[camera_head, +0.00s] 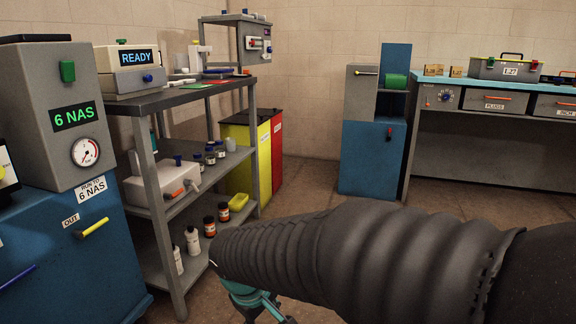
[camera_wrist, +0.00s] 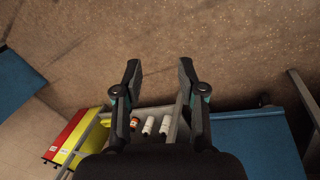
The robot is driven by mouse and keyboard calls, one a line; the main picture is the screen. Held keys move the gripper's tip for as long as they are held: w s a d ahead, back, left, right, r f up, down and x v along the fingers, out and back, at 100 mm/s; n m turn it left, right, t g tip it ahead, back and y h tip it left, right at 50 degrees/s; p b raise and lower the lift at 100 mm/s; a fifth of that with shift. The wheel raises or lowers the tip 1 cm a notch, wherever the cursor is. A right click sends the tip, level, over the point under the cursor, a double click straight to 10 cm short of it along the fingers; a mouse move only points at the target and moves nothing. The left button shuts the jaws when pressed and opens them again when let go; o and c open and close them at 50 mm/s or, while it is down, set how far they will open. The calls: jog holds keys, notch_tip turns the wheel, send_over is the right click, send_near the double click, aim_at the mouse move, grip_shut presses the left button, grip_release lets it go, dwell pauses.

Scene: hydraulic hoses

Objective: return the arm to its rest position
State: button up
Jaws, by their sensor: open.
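My gripper (camera_wrist: 158,78) is open and empty in the wrist view. Its two dark fingers stand apart over the bare brown floor, with nothing between the tips. In the head view my dark ribbed arm reaches in from the right edge toward the shelf. Only a teal part of my gripper (camera_head: 250,300) shows there, low in the picture. Its fingertips are hidden or out of the frame in that view.
A grey shelf rack (camera_head: 160,210) with bottles stands left of my arm, beside a blue cabinet (camera_head: 75,255). Yellow and red bins (camera_head: 263,155) stand behind it. A blue machine (camera_head: 370,158) and a workbench (camera_head: 480,75) stand at the back. Floor between is clear.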

jog(key=s+d+r+m+t+p, duration=0.1)
jog(key=s+d+r+m, duration=0.2)
jog(key=d, duration=0.3)
jog(key=s+d+r+m+t+y+p, duration=0.1)
jog(key=s+d+r+m+p, duration=0.1)
jog(key=s+d+r, duration=0.3)
jog(key=s+d+r+m+p, duration=0.2)
jog(key=s+d+r+m, duration=0.2)
jog(key=d, duration=0.5)
jog(key=shift+s+d+r+t+y, duration=0.2)
jog(key=shift+s+r+t+y, duration=0.15)
jog(key=shift+r, duration=0.3)
